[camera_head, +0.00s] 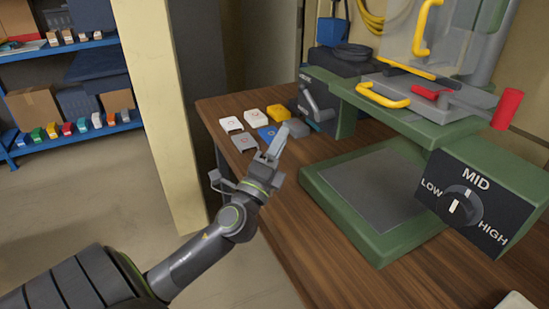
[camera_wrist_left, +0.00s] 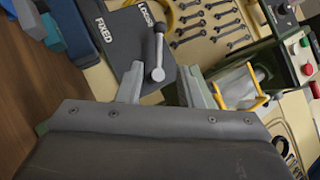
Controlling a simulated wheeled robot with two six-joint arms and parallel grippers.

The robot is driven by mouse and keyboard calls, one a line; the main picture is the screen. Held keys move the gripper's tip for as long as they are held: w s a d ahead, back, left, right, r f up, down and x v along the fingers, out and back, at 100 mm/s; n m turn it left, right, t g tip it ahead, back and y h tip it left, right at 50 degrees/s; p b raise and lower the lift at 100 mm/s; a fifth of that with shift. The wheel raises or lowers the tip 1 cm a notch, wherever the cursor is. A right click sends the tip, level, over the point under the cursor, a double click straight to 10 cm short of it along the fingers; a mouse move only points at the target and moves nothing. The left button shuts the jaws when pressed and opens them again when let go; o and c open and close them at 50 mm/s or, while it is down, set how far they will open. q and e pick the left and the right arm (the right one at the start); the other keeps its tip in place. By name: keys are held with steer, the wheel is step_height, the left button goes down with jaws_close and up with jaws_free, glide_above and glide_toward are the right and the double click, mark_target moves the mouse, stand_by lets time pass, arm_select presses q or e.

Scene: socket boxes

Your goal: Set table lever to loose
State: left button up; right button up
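The table lever (camera_head: 312,105) is a grey handle on a dark panel at the left side of the green machine. In the left wrist view the lever (camera_wrist_left: 158,50) stands on the panel beside the words FIXED and LOOSE, its light rounded end toward the fingers. My right gripper is not in view.
The green machine (camera_head: 355,228) stands on the wooden table (camera_head: 285,228) with a LOW-MID-HIGH dial (camera_head: 460,207) at its front. Several small blocks, including a yellow one (camera_head: 278,112), lie left of the lever. A red handle (camera_head: 508,108) juts out at right. Wrenches hang behind.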

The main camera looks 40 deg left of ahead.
arm_select(q)
steer(key=shift+v, duration=1.2)
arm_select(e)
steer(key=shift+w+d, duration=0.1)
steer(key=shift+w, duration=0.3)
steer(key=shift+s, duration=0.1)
